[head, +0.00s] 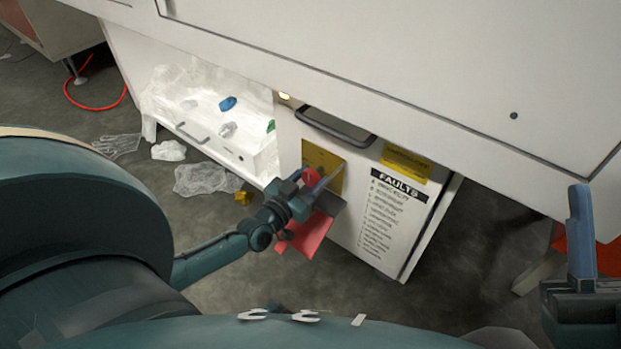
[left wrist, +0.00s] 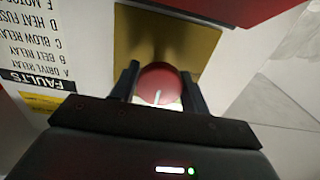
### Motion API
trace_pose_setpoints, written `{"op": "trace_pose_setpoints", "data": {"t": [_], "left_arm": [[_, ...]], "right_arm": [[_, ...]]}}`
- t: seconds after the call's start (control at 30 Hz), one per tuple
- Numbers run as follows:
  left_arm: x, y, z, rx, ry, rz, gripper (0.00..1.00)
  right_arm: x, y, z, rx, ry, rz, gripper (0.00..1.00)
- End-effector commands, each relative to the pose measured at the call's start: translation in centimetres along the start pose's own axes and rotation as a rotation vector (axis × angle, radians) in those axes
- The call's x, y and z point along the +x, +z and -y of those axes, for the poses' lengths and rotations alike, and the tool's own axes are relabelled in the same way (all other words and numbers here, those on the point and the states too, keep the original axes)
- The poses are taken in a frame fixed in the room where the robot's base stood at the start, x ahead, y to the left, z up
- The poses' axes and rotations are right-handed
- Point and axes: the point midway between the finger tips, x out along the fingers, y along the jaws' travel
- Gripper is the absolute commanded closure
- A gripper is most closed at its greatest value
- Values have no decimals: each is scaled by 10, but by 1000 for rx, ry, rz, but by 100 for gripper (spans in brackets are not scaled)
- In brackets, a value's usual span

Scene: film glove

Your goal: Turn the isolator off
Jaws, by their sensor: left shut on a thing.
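The isolator is a red round knob (head: 311,178) on a yellow plate (head: 322,160) on the front of the white cabinet. In the left wrist view the red knob (left wrist: 158,84) sits between the two dark fingers, against the yellow plate (left wrist: 193,40). A pale mark on it runs toward the lower edge of that picture. My left gripper (head: 322,188) is shut on the knob and partly covers it in the head view. My right gripper (head: 582,235) shows only in part at the right edge, with one blue finger upright; its opening cannot be told.
A red flap (head: 305,236) shows below my left gripper. A FAULTS list (head: 385,215) and a black handle (head: 337,127) are on the cabinet front. An open white drawer (head: 215,140) holds clear film and small coloured things. Crumpled film (head: 205,180) lies on the floor.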

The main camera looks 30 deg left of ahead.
Motion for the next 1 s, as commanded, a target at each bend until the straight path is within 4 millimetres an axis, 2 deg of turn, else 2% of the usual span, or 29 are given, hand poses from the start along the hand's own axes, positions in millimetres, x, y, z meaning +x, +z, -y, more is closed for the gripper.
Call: {"op": "trace_pose_setpoints", "data": {"t": [0.27,0.47,1.0], "left_arm": [[0,0,0,-35,0,0,78],[0,-1,0,-139,0,-1,78],[0,-1,-2,-632,0,0,78]], "right_arm": [[1,0,0,3,0,3,64],[1,1,0,14,0,22,64],[-6,16,5,78,17,116,64]]}}
